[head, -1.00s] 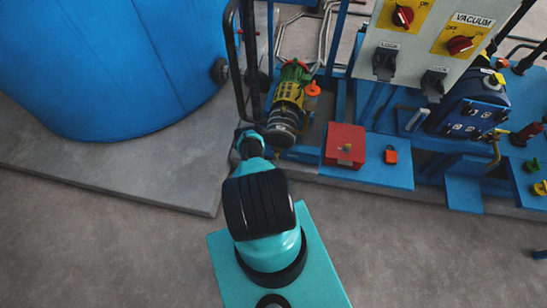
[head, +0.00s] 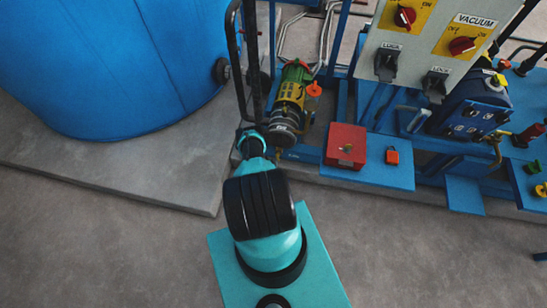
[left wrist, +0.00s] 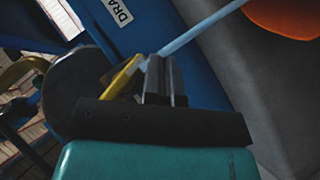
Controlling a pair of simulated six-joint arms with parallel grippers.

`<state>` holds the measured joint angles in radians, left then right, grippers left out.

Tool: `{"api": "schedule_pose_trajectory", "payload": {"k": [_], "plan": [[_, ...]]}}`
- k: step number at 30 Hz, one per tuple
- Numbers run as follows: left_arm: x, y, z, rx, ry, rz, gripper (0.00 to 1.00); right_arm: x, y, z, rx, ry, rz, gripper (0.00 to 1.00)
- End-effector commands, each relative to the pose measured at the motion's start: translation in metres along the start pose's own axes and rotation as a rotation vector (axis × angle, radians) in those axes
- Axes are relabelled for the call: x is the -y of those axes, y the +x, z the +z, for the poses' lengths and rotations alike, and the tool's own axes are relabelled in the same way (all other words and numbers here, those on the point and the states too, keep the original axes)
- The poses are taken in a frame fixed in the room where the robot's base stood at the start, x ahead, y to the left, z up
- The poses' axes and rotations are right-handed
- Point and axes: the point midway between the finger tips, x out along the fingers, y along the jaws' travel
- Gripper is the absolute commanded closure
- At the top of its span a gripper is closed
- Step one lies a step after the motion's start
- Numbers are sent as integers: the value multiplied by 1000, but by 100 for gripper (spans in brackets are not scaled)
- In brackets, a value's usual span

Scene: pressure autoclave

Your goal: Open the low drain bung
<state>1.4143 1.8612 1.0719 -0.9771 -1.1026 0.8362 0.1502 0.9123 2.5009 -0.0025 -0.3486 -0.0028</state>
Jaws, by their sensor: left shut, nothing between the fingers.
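In the left wrist view, my left gripper (left wrist: 164,78) has its two dark fingers together with nothing between them. A yellow piece (left wrist: 122,78) lies just left of the fingers in the picture; I cannot tell whether it touches them or whether it is the bung. A white label (left wrist: 115,12) reading "DRA" is on a blue surface beyond the fingertips. A thin light-blue rod (left wrist: 200,26) runs up and right from near the fingertips. In the head view, my teal left arm reaches to the skid's left corner, and its fingertips are not clear there. No right gripper shows.
A big blue tank (head: 110,60) stands at left on a concrete slab (head: 110,165). A yellow and green pump (head: 290,92) and a red box (head: 345,146) sit near the arm's end. A control panel (head: 425,45) overhangs at right.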

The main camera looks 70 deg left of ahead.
Motion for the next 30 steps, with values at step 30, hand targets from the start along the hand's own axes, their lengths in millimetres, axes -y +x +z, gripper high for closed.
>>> {"api": "schedule_pose_trajectory", "payload": {"k": [30], "plan": [[-12, -8, -8, 0, 0, 0, 100, 0, 0, 0, 0, 0, 0, 53]]}}
